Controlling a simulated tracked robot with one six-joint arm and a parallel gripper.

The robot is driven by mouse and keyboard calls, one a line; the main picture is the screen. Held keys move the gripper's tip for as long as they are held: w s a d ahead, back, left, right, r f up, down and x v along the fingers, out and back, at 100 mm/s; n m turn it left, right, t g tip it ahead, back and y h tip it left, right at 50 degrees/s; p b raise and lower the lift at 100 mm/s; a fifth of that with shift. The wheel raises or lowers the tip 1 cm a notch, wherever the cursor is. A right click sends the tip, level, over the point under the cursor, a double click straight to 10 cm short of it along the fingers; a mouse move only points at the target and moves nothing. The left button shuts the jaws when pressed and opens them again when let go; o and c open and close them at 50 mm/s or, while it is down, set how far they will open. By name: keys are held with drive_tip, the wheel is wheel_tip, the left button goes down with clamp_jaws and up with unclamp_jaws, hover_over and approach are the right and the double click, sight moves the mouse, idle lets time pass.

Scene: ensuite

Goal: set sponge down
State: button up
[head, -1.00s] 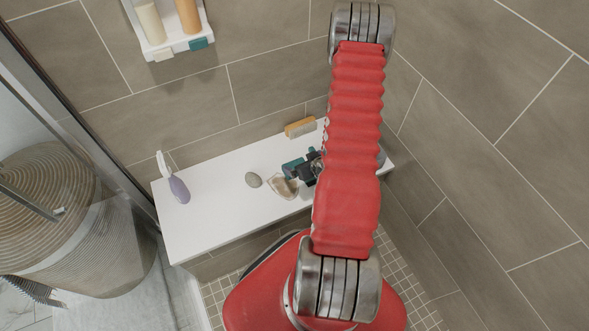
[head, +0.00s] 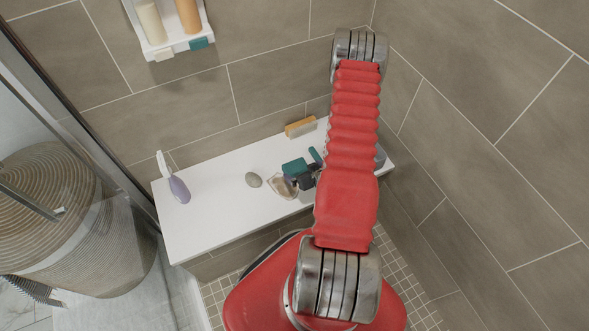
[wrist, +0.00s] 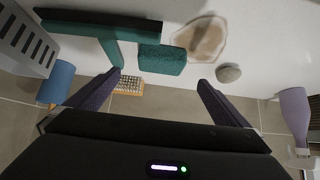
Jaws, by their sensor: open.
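The sponge is a rough teal block (wrist: 162,60). It appears to rest on the white bench, just beyond and between my fingertips in the wrist view, with clear gaps on both sides. In the head view the sponge (head: 294,168) shows left of my dark gripper (head: 304,181). My gripper (wrist: 160,76) is open, its two dark fingers spread wide and holding nothing. My red arm hides part of the bench in the head view.
On the white bench (head: 225,210) are a pale brown dish (head: 283,187), a grey stone (head: 253,180), a lilac bottle (head: 180,190) and a wooden brush (head: 300,127). A teal squeegee (wrist: 95,24) lies close to the sponge. The bench's left part has free room.

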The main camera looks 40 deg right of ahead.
sight(296, 166)
drive_tip(key=shift+x, duration=2.65)
drive_tip(key=shift+x, duration=2.6)
drive_tip(key=shift+w+a+r, duration=0.1)
drive_tip(key=c, duration=1.2)
drive_tip(key=shift+r, duration=0.1)
drive_tip(key=shift+r, duration=4.9)
